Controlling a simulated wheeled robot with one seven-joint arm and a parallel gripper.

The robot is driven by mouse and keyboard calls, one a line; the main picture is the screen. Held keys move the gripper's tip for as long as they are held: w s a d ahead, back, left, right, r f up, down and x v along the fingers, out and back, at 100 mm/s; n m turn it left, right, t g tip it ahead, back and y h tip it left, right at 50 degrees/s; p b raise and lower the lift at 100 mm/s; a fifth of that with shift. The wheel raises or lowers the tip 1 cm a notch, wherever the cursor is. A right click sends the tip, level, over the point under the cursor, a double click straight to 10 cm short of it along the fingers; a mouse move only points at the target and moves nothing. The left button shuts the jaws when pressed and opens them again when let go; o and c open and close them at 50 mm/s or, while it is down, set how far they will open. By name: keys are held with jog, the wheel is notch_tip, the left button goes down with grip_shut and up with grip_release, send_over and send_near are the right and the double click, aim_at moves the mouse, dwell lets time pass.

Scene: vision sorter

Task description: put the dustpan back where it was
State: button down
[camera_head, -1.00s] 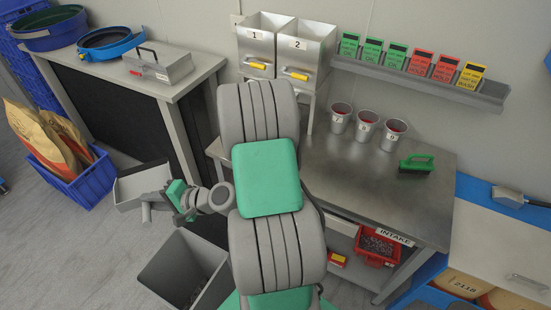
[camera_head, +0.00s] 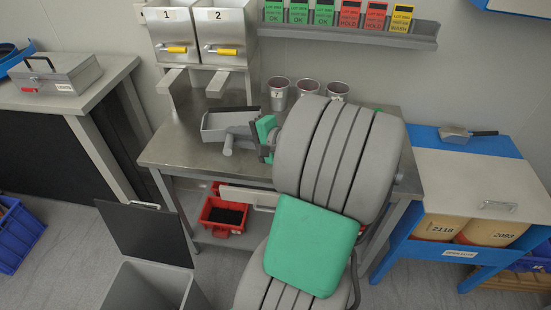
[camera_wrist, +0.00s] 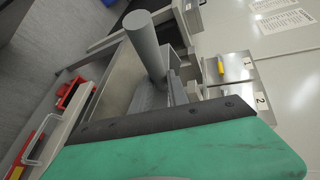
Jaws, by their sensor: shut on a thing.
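The grey dustpan (camera_head: 226,124) is in my gripper (camera_head: 258,138), in front of the two numbered hoppers and over the left part of the steel table (camera_head: 165,152). Its open tray faces up and looks about level. I cannot tell how high it is above the tabletop. My gripper is shut on the dustpan from the right side. In the wrist view the dustpan's round grey handle (camera_wrist: 145,42) sticks out. Much of the tray is hidden there by a green and black part in front. My arm hides the right part of the table.
Metal cups (camera_head: 307,87) stand behind the arm on the table. Hoppers 1 (camera_head: 171,38) and 2 (camera_head: 225,40) are at the back. A grey bin (camera_head: 150,288) with a raised lid (camera_head: 148,232) stands front left. A blue-framed bench (camera_head: 470,180) is at right.

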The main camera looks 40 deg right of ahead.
jog(key=s+d+f+m+h+b, duration=0.35)
jog(key=s+d+b, duration=0.5)
jog(key=s, duration=0.35)
jog(key=shift+n+y, duration=0.25)
jog(key=shift+n, duration=0.2)
jog(key=w+d+f+b, duration=0.1)
jog(key=w+f, duration=0.2)
jog(key=w, duration=0.1)
jog(key=w+d+f, duration=0.2)
jog(key=w+f, duration=0.1)
jog(key=w, duration=0.1)
jog(key=w+d+f+b, duration=0.1)
jog(key=w+d+f, duration=0.1)
jog(key=w+f, duration=0.1)
jog(key=shift+w+d+f+b, duration=0.15)
jog(key=shift+w, duration=0.25)
jog(key=shift+w+d+f+b, duration=0.1)
jog(key=shift+w+b, duration=0.05)
jog(key=shift+w, duration=0.2)
jog(key=f, duration=0.2)
jog(key=shift+w+f+b, duration=0.2)
jog(key=shift+f+b, duration=0.15)
jog(key=shift+f, duration=0.05)
jog(key=shift+d+f, duration=0.1)
jog(key=shift+f, duration=0.25)
jog(key=c, duration=1.3)
grip_release()
jog(key=shift+f, duration=0.1)
